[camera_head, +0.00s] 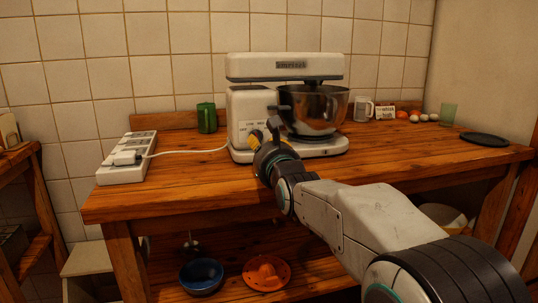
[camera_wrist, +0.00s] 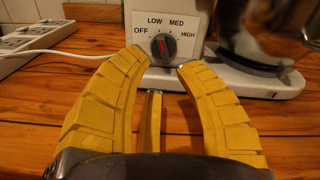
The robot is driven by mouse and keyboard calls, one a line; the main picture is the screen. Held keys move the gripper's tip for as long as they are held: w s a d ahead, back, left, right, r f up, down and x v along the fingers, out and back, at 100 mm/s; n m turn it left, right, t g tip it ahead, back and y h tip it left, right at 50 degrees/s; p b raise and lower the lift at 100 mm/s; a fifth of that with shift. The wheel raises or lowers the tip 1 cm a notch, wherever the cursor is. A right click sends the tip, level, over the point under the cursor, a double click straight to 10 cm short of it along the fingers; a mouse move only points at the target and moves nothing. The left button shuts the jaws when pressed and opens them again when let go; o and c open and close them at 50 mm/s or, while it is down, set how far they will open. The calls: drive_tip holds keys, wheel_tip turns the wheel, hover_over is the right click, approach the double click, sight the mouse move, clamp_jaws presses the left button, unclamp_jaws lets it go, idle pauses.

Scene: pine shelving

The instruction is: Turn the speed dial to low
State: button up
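The white stand mixer (camera_head: 245,118) stands on the wooden counter with a steel bowl (camera_head: 313,110) under its head. Its speed dial (camera_wrist: 163,46) is a dark round knob with a red mark, on a white plate labelled OFF, LOW, MED and HIGH. The exact setting the mark points to is hard to tell. My gripper (camera_wrist: 166,62) has its yellow fingers spread open, with the dial framed between and just beyond the tips. Nothing is between the fingers. In the head view my gripper (camera_head: 266,130) is in front of the mixer base and hides the dial.
A white power strip (camera_head: 125,170) lies at the counter's left, with a white cord running to the mixer. A green mug (camera_head: 206,118) stands left of the mixer. A white mug (camera_head: 363,109), eggs and a dark plate (camera_head: 484,140) are right. The counter's front right is clear.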

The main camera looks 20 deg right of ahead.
drive_tip(key=shift+s, duration=2.85)
drive_tip(key=s+r+n+g+p, duration=0.2)
drive_tip(key=s+n+g+p, duration=0.3)
drive_tip(key=s+n+p, duration=0.5)
drive_tip(key=s+r+n+g+p, duration=0.3)
drive_tip(key=s+n+g+p, duration=0.1)
drive_tip(key=s+n+p, duration=0.7)
drive_tip(key=s+r+n+g+p, duration=0.3)
drive_tip(key=s+n+g+p, duration=0.2)
drive_tip(key=s+n+p, duration=0.6)
drive_tip(key=p, duration=0.3)
drive_tip(key=shift+s+r+g+p, duration=0.25)
drive_tip(key=shift+s+g+p, duration=0.05)
drive_tip(key=shift+p, duration=0.1)
